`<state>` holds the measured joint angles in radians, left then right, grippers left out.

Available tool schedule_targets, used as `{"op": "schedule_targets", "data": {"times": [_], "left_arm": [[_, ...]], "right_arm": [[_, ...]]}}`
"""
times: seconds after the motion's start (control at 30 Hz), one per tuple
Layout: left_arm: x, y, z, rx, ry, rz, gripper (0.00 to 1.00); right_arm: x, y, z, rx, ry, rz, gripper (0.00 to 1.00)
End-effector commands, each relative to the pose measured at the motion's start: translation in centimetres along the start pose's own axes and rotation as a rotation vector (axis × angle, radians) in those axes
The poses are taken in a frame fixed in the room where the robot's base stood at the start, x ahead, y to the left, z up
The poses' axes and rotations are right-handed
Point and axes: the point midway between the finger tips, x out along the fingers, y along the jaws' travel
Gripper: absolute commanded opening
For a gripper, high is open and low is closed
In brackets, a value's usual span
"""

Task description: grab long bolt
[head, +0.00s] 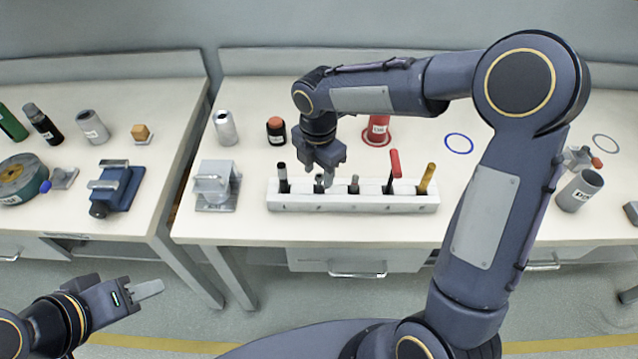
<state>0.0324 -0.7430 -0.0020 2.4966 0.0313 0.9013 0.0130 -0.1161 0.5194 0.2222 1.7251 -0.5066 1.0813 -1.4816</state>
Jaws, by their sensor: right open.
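A white rack (310,204) on the right-hand table holds several upright parts in a row. A dark, grey-topped part (283,180) stands in the leftmost slot, a short dark part (319,184) in the second and a short grey part (354,185) in the middle slot. I cannot tell for certain which is the long bolt. My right gripper (328,176) is open and points down over the rack, between the second and middle parts. It is close to them, but contact cannot be judged. My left gripper (150,289) is low at the left, away from the tables; its jaw opening is unclear.
A red-handled tool (393,168) and a yellow-handled tool (427,179) fill the rack's right slots. Behind stand a silver cylinder (225,128), a dark red-topped cylinder (276,131) and a red spool (377,131). A grey fixture (213,187) stands left of the rack.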

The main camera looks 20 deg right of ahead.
Motion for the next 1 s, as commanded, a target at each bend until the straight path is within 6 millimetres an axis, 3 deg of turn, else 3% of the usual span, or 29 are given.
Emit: {"op": "schedule_targets", "data": {"times": [0.2, 0.47, 0.8, 1.0], "left_arm": [[-0.1, 0.0, 0.0, 0.000, 0.000, 0.000, 0.36], [-0.1, 0.0, 0.0, 0.000, 0.000, 0.000, 0.36], [-0.1, 0.0, 0.0, 0.000, 0.000, 0.000, 0.36], [-0.1, 0.0, 0.0, 0.000, 0.000, 0.000, 0.36]], "right_arm": [[2.8, 0.0, 0.1, 0.001, 0.001, -0.002, 0.44], [3.0, 0.0, 0.1, 0.002, 0.001, 0.000, 0.44], [3.0, 0.0, 0.1, 0.002, 0.001, 0.000, 0.01], [2.9, 0.0, 0.1, 0.002, 0.001, 0.001, 0.00]]}}
